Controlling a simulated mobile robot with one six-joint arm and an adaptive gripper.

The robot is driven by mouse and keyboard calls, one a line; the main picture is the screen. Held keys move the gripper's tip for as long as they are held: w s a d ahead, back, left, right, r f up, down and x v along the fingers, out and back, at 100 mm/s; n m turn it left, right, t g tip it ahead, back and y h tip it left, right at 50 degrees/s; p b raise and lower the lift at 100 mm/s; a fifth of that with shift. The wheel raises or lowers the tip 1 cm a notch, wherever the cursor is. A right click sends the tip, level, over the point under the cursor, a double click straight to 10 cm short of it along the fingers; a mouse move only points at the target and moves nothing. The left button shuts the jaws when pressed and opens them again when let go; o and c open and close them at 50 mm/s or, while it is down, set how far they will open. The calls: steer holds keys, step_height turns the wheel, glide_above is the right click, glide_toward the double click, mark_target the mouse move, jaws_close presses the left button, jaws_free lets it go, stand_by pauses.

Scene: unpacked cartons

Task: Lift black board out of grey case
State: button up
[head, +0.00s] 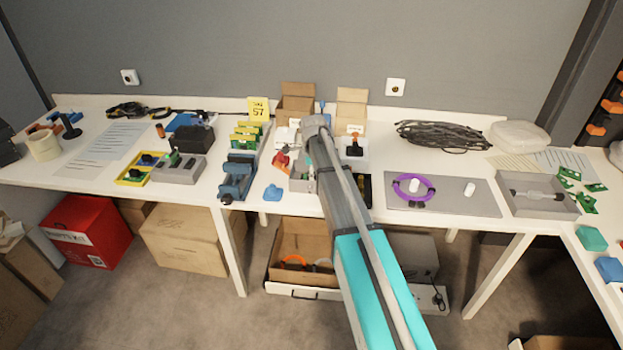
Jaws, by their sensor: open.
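A grey case (299,184) stands on the white table at the middle, largely covered by my arm. Only its left part shows clearly. A dark flat piece (364,187) shows just right of my arm; I cannot tell whether it is the black board or whether it lies in the case. My arm reaches from the bottom over the table, its far end above the case area. My gripper is hidden behind the arm, so its place relative to the board cannot be seen.
Left of the case are a blue vise (236,178), a red part (281,162) and a grey tray (178,170). Open cartons (296,104) stand behind. To the right lie a grey mat (442,199) with a purple ring (413,187) and another grey tray (538,207).

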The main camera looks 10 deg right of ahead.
jaws_close()
steer(key=shift+r, duration=0.1)
stand_by(0.4)
step_height(320, 180, up, 2)
steer(key=p, duration=0.2)
steer(key=shift+r+p, duration=0.25)
steer(key=shift+p, duration=0.15)
steer(key=s+d+r+p, duration=0.1)
steer(key=s+r+p, duration=0.9)
steer(key=s, duration=0.4)
steer(key=shift+r, duration=0.15)
steer(key=shift+d, duration=0.1)
